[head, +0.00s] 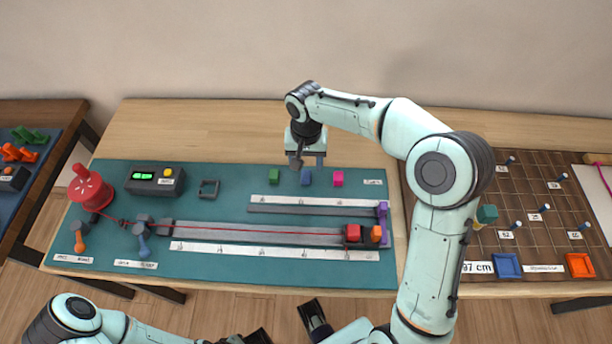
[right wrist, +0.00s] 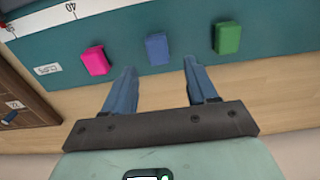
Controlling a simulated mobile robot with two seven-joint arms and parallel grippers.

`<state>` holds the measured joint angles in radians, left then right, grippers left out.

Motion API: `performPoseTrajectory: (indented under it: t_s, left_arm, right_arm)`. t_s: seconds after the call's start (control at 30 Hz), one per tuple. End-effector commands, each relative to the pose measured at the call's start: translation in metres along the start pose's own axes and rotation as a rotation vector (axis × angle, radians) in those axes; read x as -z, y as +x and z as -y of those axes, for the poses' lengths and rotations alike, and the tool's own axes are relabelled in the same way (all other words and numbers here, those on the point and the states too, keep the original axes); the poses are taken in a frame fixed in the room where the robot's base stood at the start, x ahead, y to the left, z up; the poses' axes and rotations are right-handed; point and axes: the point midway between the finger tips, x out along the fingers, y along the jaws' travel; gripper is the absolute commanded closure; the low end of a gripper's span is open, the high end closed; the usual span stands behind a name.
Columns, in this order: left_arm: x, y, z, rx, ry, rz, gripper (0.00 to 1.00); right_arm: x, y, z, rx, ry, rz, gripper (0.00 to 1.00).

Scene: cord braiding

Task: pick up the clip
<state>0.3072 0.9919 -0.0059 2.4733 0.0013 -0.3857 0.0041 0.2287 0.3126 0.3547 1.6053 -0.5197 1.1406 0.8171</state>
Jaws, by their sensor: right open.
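Three small clip-like blocks lie in a row near the far edge of the teal mat: green (head: 274,176), blue (head: 306,177) and pink (head: 338,178). My right gripper (head: 308,163) is open and empty, pointing down by the blue one. In the right wrist view, my right gripper (right wrist: 159,72) has its fingers apart, with the blue block (right wrist: 157,49) just beyond the gap between them. The pink block (right wrist: 95,60) is left of the fingers and the green block (right wrist: 227,38) right of them. My left arm shows at the bottom left; its jaws do not show.
Long rails with white scales (head: 310,203) run across the mat. A red spool (head: 90,187) and a dark box (head: 155,180) stand at the left. A brown pegboard (head: 545,195) is at the right.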

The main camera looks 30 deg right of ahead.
Motion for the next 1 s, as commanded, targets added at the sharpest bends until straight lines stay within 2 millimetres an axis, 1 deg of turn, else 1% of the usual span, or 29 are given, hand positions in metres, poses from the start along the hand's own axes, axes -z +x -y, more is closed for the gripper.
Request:
performPoseTrajectory:
  t_s: [0.03,0.1,0.2,0.47,0.5,0.57,0.6,0.63,0.67,1.0]
  left_arm:
    - [0.0,0.002,0.001,0.0,0.0,0.0,1.0]
    - [0.0,0.003,0.001,0.0,0.0,0.001,1.0]
    - [0.0,0.003,0.001,0.0,0.0,0.001,1.0]
    - [0.0,0.003,0.001,0.0,0.0,0.001,1.0]
    - [0.0,0.003,0.001,0.0,0.0,0.001,1.0]
    - [0.0,0.003,0.001,0.0,0.0,0.001,1.0]
    - [0.0,0.003,0.001,0.0,0.0,0.001,1.0]
    - [0.0,0.003,0.001,0.0,0.0,0.001,1.0]
    - [0.0,0.003,0.001,0.0,0.0,0.001,1.0]
    - [0.0,0.003,0.001,0.0,0.0,0.001,1.0]
  right_arm:
    - [-0.003,0.01,-0.002,-0.002,0.0,0.003,0.43]
    - [-0.003,0.019,-0.001,-0.002,0.0,0.002,0.43]
    - [-0.003,0.027,-0.001,-0.001,0.0,0.001,0.43]
    - [-0.002,0.029,-0.001,0.0,0.0,0.0,0.43]
    - [-0.002,0.029,-0.001,0.0,0.0,-0.001,0.56]
    - [-0.002,0.029,-0.001,0.0,0.0,-0.001,0.75]
    - [-0.002,0.029,-0.001,0.0,0.0,-0.001,0.88]
    - [-0.002,0.029,-0.001,0.0,0.0,-0.001,0.98]
    - [-0.002,0.029,-0.001,0.0,0.0,-0.001,1.0]
    - [-0.002,0.026,-0.001,0.0,0.0,-0.001,1.0]
